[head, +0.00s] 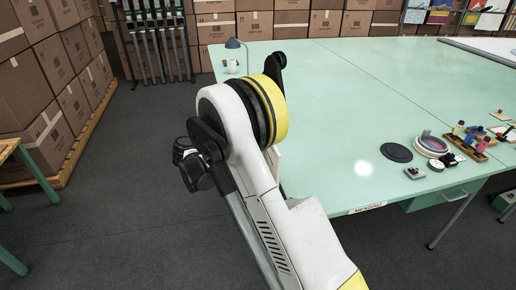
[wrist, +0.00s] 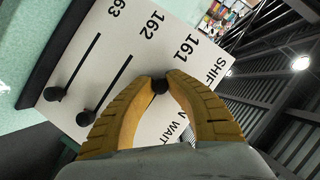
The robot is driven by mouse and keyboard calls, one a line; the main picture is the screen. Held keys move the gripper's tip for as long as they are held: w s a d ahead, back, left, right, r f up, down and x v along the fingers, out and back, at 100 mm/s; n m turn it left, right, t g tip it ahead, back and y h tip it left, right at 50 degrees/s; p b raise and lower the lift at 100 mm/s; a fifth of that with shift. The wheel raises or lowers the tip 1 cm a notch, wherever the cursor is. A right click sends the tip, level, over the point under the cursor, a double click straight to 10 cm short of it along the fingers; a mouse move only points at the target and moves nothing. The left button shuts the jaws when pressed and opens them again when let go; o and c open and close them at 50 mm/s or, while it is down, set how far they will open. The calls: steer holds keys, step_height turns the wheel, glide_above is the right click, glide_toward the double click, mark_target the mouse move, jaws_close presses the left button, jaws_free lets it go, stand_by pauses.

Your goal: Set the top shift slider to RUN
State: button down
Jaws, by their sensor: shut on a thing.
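A white shift panel (wrist: 112,75) fills much of the wrist view, turned at an angle. It has black slots marked 161, 162 and 163, with the lettering SHIFT and WAIT at its right side; the RUN lettering is mostly hidden by my fingers. My gripper (wrist: 159,82) has its two yellow fingers closed around the black slider knob (wrist: 159,87) in the 161 row. The 162 knob (wrist: 85,118) and 163 knob (wrist: 57,94) sit at the lower-left ends of their slots. My arm blocks most of the panel in the head view.
A black disc (head: 397,152), a round dish (head: 431,146) and a rack of small figures (head: 470,141) stand at the right. Stacked cartons line the back and left.

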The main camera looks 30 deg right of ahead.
steer(key=shift+w, duration=0.15)
steer(key=c, duration=1.7)
jaws_free()
steer(key=o, duration=0.4)
steer(key=shift+w+d, duration=0.15)
steer(key=v, duration=1.2)
